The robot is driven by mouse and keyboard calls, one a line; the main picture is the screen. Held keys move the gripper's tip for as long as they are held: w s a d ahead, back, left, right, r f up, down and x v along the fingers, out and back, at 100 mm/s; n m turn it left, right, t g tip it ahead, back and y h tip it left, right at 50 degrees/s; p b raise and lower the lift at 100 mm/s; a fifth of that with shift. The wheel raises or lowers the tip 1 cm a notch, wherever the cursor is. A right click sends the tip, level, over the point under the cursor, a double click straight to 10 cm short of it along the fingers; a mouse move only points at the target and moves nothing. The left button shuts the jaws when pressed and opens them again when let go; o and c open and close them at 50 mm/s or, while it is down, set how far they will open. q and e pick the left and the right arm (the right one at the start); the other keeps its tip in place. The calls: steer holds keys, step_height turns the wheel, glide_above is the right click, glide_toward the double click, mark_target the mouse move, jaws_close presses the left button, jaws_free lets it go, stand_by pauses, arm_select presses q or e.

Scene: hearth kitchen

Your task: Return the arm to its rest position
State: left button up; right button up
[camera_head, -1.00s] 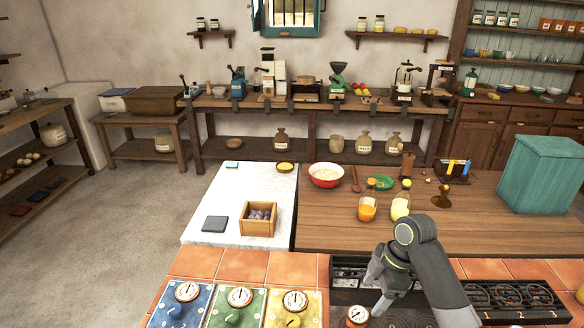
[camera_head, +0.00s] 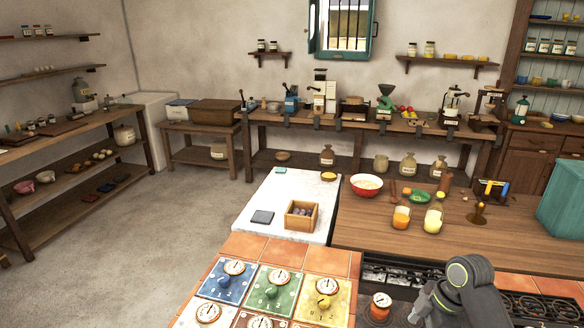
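My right arm (camera_head: 470,285) is dark grey with yellow-green rings and comes in at the lower right. It is bent over the black stove top. My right gripper (camera_head: 424,308) points down and left near the bottom edge of the view, just right of a small round dial (camera_head: 381,301). Its fingertips are too small and too near the edge to tell whether they are open or shut, and no held object shows. My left arm and gripper are not in view.
Blue, green and yellow dial panels (camera_head: 270,287) lie at the bottom centre. A wooden box (camera_head: 301,215) stands on the white counter. A red bowl (camera_head: 366,187) and bottles (camera_head: 401,217) stand on the wooden counter. A teal bin (camera_head: 562,209) is at the right. Floor at left is clear.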

steer(key=s+f+m, duration=0.2)
steer(key=s+f, duration=0.1)
steer(key=s, duration=0.1)
steer(key=s+f+m+t+h, duration=0.1)
steer(key=s+f+m, duration=0.2)
steer(key=s, duration=0.2)
steer(key=s+f+m, duration=0.3)
steer(key=s, duration=0.1)
steer(key=shift+s+t+h, duration=0.25)
steer(key=shift+t+h, duration=0.05)
steer(key=shift+h, duration=0.1)
steer(key=s+d+r+m+t+h, duration=0.25)
steer(key=s+m, duration=0.65)
steer(key=s, duration=0.5)
step_height(320, 180, down, 25)
steer(key=d+g, duration=0.2)
steer(key=s+a+f+g, duration=0.1)
steer(key=s+a+f, duration=0.1)
steer(key=s+f, duration=1.3)
steer(key=shift+f, duration=0.4)
steer(key=shift+g, duration=0.25)
steer(key=shift+c, duration=0.2)
